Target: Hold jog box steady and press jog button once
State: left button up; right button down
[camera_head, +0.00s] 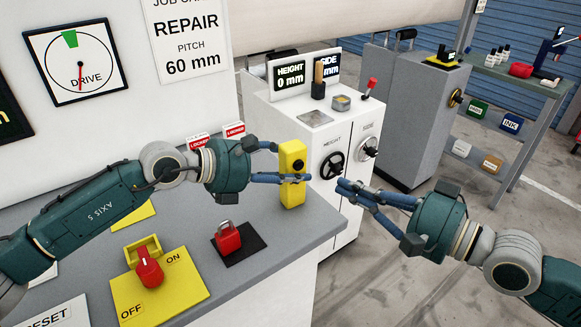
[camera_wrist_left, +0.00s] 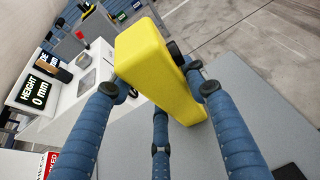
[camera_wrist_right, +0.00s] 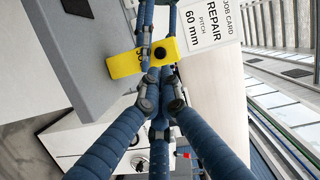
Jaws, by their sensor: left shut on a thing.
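The yellow jog box (camera_head: 291,190) stands upright near the right edge of the grey bench. Its round black jog button (camera_head: 298,165) faces right, towards my right gripper. My left gripper (camera_head: 291,162) is shut on the jog box, with fingers on both sides; the box (camera_wrist_left: 150,60) fills the middle of the left wrist view. My right gripper (camera_head: 341,187) has its fingertips together, empty, pointing at the box with a small gap between. In the right wrist view the button (camera_wrist_right: 160,53) shows just beyond the fingertips (camera_wrist_right: 160,95).
A red padlock (camera_head: 228,240) on a black pad and a yellow ON/OFF panel (camera_head: 180,285) with a red knob lie on the bench (camera_head: 270,255). A white cabinet (camera_head: 350,215) with height and side handwheels stands behind the box. Open floor lies at right.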

jog(key=s+a+r+m+t, duration=0.1)
jog(key=a+m+t, duration=0.65)
jog(key=m, duration=0.75)
jog(key=s+d+m+t+h, duration=0.1)
jog(key=m+h, duration=0.4)
jog(key=m, duration=0.1)
jog(key=s+d+f+m+t+h, duration=0.1)
jog(key=d+m+t+h, duration=0.1)
jog(key=m+h, duration=0.3)
jog(key=s+d+f+m+t+h, duration=0.1)
jog(key=m+t+h, duration=0.1)
jog(key=m+h, duration=0.4)
jog(key=shift+d+m, duration=0.15)
jog(key=shift+m, duration=0.95)
